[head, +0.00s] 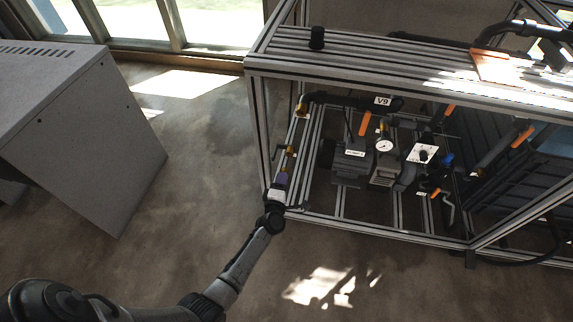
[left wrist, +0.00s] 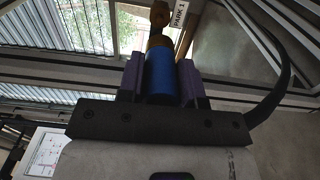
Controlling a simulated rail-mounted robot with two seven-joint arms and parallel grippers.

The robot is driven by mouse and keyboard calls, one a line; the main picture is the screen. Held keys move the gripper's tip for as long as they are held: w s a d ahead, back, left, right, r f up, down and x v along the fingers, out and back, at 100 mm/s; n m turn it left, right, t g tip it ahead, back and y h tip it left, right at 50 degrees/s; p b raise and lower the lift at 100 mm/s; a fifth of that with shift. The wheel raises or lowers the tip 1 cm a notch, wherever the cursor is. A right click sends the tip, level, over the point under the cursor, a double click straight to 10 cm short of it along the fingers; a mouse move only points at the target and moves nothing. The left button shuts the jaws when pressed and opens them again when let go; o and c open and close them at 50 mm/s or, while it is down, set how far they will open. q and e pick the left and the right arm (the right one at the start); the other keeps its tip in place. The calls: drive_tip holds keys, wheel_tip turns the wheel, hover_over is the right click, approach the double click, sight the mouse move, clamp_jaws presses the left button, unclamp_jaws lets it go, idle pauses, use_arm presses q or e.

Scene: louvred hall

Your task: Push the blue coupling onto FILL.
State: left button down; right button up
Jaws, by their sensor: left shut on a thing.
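The blue coupling (left wrist: 160,77) is a blue cylinder between the two purple fingers of my left gripper (left wrist: 159,68) in the left wrist view. The fingers are shut on its sides. A brass fitting (left wrist: 159,42) shows at its far end, in line with it; I cannot tell whether the two are joined. In the head view my left gripper (head: 282,178) is at the left end of the metal frame, just below a brass valve (head: 291,151). The coupling is hardly discernible there. No FILL label is readable. My right gripper is out of view.
The metal frame (head: 360,52) holds a pump (head: 352,163), a gauge (head: 384,146) and orange-handled valves. A small black cylinder (head: 317,38) stands on top. A grey cabinet (head: 90,130) stands at left. A black hose (left wrist: 279,80) curves right of the gripper. Open floor lies between cabinet and frame.

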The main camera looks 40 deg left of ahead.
use_arm(q)
drive_tip(key=s+d+r+n+p, duration=0.2)
drive_tip(key=s+d+r+p, duration=0.15)
drive_tip(key=r+p, duration=0.75)
drive_tip(key=s+d+r+n+p, duration=0.2)
drive_tip(key=d+r+p, duration=0.3)
drive_tip(key=r+p, duration=0.6)
drive_tip(key=w+a+r+n+b, duration=0.2)
drive_tip(key=w+a+b, duration=0.1)
drive_tip(key=w+a, duration=0.2)
drive_tip(key=shift+w, duration=1.35)
drive_tip(key=shift+w+a, duration=0.15)
